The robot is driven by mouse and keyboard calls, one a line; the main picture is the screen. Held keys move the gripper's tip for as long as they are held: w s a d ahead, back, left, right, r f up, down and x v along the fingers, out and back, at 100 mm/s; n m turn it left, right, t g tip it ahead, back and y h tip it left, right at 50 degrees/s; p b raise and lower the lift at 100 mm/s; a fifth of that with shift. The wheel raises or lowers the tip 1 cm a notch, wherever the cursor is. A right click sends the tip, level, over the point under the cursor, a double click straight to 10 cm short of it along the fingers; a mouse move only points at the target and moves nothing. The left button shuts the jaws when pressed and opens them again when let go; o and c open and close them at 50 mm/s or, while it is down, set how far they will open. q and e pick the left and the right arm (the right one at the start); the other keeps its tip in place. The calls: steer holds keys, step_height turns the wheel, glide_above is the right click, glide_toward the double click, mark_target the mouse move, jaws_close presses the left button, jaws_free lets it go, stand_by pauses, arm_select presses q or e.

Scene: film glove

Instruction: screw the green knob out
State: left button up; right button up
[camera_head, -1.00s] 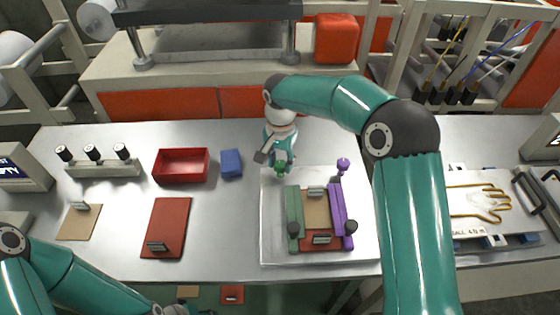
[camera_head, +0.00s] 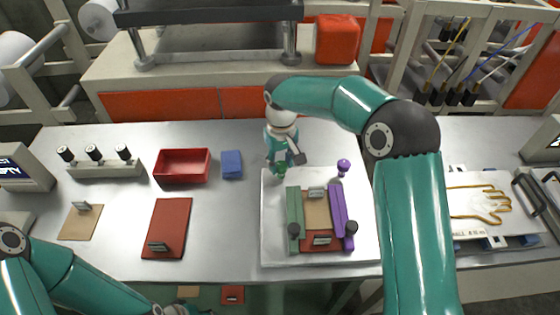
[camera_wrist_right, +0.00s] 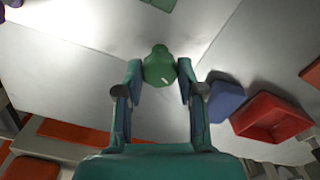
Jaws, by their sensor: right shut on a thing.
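The green knob (camera_wrist_right: 159,68) is a rounded piece with a narrower end, held between the two fingertips of my right gripper (camera_wrist_right: 160,80) in the right wrist view. In the head view my right gripper (camera_head: 279,163) points down at the top left corner of the pale plate (camera_head: 276,250), and its fingers largely hide the knob. I cannot tell how deep the knob sits. A purple knob (camera_head: 343,165) stands upright near the plate's top edge. My left gripper (camera_head: 183,310) is only partly in view at the bottom edge, its fingers unclear.
A fixture with a green bar (camera_head: 294,213) and a purple bar (camera_head: 339,208) lies on the plate. A blue block (camera_head: 231,164) and a red tray (camera_head: 158,176) lie left of my right gripper. A glove outline (camera_head: 480,203) lies at right.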

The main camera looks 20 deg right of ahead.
mark_target(281, 164)
steer(key=n, duration=0.5)
stand_by(0.5)
steer(key=o, duration=1.2)
steer(key=shift+c, duration=0.2)
step_height(281, 164, up, 12)
